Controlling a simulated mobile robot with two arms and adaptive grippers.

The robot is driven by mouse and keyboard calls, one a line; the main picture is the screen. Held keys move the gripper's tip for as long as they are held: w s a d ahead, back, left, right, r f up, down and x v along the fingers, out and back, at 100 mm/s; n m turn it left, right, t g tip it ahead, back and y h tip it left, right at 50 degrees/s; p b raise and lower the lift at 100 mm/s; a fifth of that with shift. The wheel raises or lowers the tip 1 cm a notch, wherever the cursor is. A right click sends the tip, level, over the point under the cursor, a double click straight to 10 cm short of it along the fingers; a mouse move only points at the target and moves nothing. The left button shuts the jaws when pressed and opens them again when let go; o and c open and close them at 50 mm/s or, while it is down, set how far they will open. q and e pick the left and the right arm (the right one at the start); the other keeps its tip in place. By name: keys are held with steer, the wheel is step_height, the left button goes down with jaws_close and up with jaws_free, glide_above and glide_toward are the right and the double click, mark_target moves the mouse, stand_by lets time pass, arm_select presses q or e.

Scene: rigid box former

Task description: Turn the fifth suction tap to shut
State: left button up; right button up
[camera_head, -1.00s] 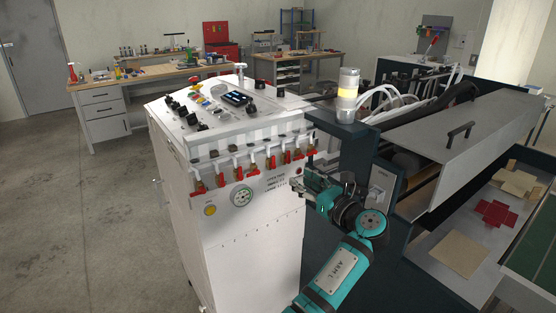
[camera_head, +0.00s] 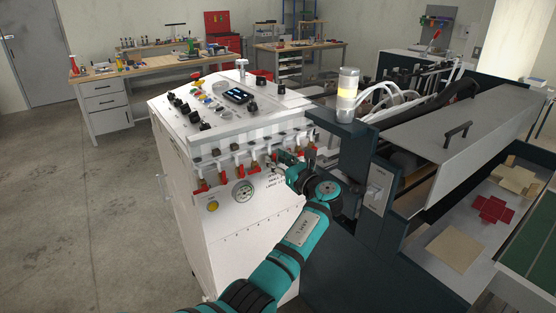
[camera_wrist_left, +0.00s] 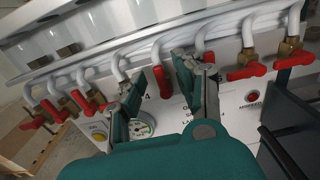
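A row of suction taps with red handles runs along the front of the white cabinet (camera_head: 240,225). In the left wrist view, the fifth suction tap (camera_wrist_left: 162,82), counted from the left, has its red handle pointing down, in line with its white pipe. My left gripper (camera_head: 280,160) is close in front of the row. In the wrist view the left gripper (camera_wrist_left: 155,85) is open, with one finger on each side of that handle and nothing clearly held. Its fingers partly hide the neighbouring taps. I cannot tell whether a finger touches the handle. My right gripper is not in view.
A red-handled tap (camera_wrist_left: 246,71) right of the fingers lies crosswise. A pressure gauge (camera_head: 244,191) and a yellow button (camera_head: 212,206) sit below the row. The dark machine frame (camera_head: 345,215) stands close on the right. Floor left of the cabinet is clear.

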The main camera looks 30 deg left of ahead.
arm_select(q)
steer(key=c, duration=0.4)
jaws_close()
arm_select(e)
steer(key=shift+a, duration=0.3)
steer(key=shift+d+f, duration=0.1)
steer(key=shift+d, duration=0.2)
